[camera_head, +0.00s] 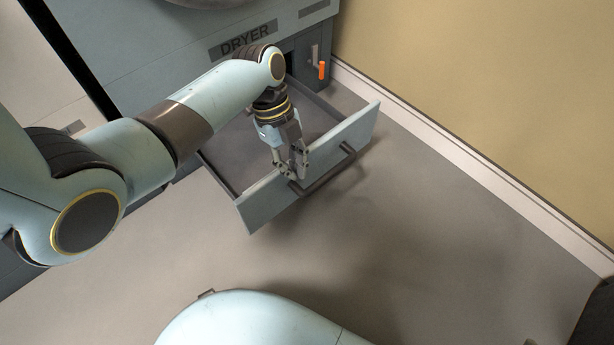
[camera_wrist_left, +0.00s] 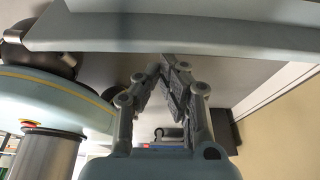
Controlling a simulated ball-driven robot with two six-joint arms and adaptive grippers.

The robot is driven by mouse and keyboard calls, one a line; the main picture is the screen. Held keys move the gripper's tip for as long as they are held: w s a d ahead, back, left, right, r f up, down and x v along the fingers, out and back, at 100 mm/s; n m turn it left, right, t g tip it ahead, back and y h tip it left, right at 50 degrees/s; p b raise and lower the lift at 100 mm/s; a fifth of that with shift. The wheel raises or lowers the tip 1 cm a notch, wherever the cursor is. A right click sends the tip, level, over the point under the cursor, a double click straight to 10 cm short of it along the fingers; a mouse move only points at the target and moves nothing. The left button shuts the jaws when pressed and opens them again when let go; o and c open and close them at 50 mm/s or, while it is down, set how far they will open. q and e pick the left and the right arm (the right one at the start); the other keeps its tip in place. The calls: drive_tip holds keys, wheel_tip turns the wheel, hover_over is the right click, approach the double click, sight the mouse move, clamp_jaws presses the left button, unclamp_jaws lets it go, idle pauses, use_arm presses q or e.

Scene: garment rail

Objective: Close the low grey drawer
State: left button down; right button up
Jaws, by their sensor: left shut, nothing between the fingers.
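The low grey drawer (camera_head: 350,131) stands pulled out from under the dryer, with its grey floor (camera_head: 225,150) visible and no items seen inside. A dark bar handle (camera_head: 328,171) is on the outer side of its front panel. My left gripper (camera_head: 298,174) is shut and empty, pointing down at the panel's top edge near the handle's left end. I cannot tell if it touches. In the left wrist view, the shut fingers (camera_wrist_left: 166,66) are close below a pale strip of the drawer front (camera_wrist_left: 190,38). My right gripper is not in view.
The blue-grey dryer (camera_head: 150,65) stands behind the drawer, with an orange-tipped lever (camera_head: 321,70) at its lower right. A beige wall with a white skirting board (camera_head: 470,165) runs along the right. The grey floor (camera_head: 430,250) before the drawer is clear.

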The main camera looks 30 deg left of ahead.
use_arm(q)
drive_tip(key=w+a, duration=0.2)
drive_tip(key=a, duration=0.4)
drive_tip(key=w+a+b, duration=0.1)
drive_tip(key=w+a, duration=0.1)
drive_tip(key=a, duration=0.4)
drive_tip(key=shift+w+a, duration=0.25)
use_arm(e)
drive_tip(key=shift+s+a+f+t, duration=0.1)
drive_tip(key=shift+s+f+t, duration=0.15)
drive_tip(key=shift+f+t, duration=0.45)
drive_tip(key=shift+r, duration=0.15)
